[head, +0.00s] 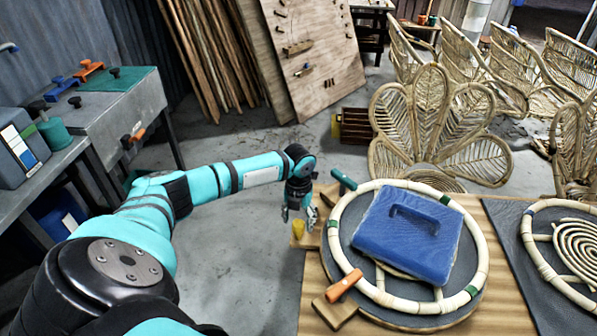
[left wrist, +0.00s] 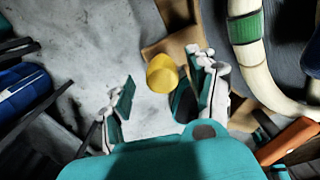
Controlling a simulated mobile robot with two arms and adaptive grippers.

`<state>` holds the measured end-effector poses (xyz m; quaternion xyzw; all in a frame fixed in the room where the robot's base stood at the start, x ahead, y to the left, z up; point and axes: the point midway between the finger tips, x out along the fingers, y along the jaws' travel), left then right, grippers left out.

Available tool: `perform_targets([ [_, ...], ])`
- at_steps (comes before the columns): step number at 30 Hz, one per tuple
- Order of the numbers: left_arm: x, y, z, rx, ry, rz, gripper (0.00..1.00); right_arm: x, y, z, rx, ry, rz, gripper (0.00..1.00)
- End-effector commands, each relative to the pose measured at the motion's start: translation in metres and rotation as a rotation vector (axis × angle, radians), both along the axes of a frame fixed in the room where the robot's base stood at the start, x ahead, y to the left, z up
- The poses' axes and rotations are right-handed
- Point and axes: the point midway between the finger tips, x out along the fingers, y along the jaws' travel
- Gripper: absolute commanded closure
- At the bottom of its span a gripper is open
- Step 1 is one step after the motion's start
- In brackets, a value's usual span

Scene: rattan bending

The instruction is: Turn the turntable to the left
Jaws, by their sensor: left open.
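The turntable (head: 337,240) is a round grey disc on the wooden workbench. A pale rattan ring (head: 345,263) with green bands lies on it, and a blue block with a handle (head: 410,235) sits tilted on top. A yellow knob (head: 298,229) stands at the turntable's left side, near a small wooden piece; it also shows in the left wrist view (left wrist: 162,74). My left gripper (head: 299,208) points down just above the yellow knob. In the left wrist view the gripper (left wrist: 162,92) is open, its fingers apart, with the knob seen between them. The right gripper is not shown.
An orange-handled clamp (head: 344,285) and a green-handled clamp (head: 344,180) sit at the turntable's edge. Rattan chairs (head: 440,120) stand behind. The floor left of the bench is clear.

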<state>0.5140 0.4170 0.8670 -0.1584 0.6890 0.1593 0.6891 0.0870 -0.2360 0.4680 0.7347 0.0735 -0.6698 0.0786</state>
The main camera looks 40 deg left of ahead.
Motion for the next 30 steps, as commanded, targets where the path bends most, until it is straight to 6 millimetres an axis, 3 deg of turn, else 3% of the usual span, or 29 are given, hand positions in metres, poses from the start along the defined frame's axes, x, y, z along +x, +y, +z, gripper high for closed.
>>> perform_targets([
  [6, 0.002, 0.001, 0.050, 0.000, -0.005, 0.000, 0.41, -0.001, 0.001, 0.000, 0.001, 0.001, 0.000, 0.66],
  [13, 0.002, 0.001, 0.087, 0.001, -0.004, 0.001, 0.41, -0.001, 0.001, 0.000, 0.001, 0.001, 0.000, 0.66],
  [18, 0.002, 0.002, 0.098, 0.000, -0.003, 0.002, 0.41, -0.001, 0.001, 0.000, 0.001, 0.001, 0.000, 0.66],
  [30, 0.002, 0.002, 0.099, 0.000, -0.002, 0.002, 0.41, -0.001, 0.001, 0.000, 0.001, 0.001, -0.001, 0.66],
])
